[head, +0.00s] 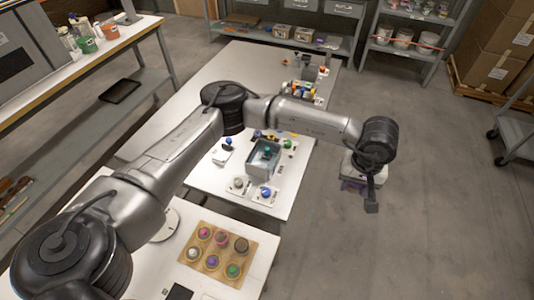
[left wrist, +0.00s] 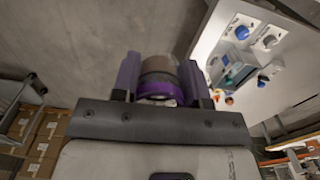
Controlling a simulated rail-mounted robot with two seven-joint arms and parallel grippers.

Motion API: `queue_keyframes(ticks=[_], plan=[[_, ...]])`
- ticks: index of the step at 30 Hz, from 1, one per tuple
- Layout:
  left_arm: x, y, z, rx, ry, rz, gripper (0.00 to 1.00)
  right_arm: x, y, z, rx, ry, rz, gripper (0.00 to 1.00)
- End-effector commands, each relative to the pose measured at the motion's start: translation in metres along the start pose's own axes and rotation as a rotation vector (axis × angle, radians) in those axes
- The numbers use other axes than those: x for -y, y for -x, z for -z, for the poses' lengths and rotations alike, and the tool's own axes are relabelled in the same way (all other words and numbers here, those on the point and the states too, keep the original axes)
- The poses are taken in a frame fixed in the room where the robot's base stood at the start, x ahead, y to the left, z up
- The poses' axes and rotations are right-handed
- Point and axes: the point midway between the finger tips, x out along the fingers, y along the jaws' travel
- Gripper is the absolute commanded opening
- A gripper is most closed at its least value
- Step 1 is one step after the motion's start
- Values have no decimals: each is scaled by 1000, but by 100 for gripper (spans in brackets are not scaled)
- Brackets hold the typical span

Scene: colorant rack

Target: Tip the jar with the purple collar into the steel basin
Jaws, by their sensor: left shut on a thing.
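My left gripper (head: 355,184) is out past the right side of the white table, over the floor. In the left wrist view, its two purple-grey fingers (left wrist: 160,78) are shut on the jar with the purple collar (left wrist: 160,87). The jar has a brownish-grey part beyond the collar; its contents cannot be seen. In the head view the jar is mostly hidden by the gripper. A grey open-topped box, which looks like the steel basin (head: 249,172), stands on the table to the left of the gripper. It has a teal-topped thing in it. My right gripper is not in view.
A wooden rack (head: 210,270) with several colored jars sits on the near table. Small pieces with blue, grey and green knobs stand around the box, including a blue one (head: 266,192). Cardboard boxes (head: 490,50) are at the back right. The floor under the gripper is clear.

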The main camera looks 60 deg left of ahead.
Motion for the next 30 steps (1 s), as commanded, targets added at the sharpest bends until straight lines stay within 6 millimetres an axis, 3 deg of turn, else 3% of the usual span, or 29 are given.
queue_keyframes(ticks=[9,17,30], plan=[[-6,-26,44,1,646,3,17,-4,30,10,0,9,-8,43],[1,-55,78,-1,1181,3,17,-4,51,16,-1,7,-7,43],[42,-113,130,-4,2110,3,17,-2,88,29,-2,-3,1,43]])
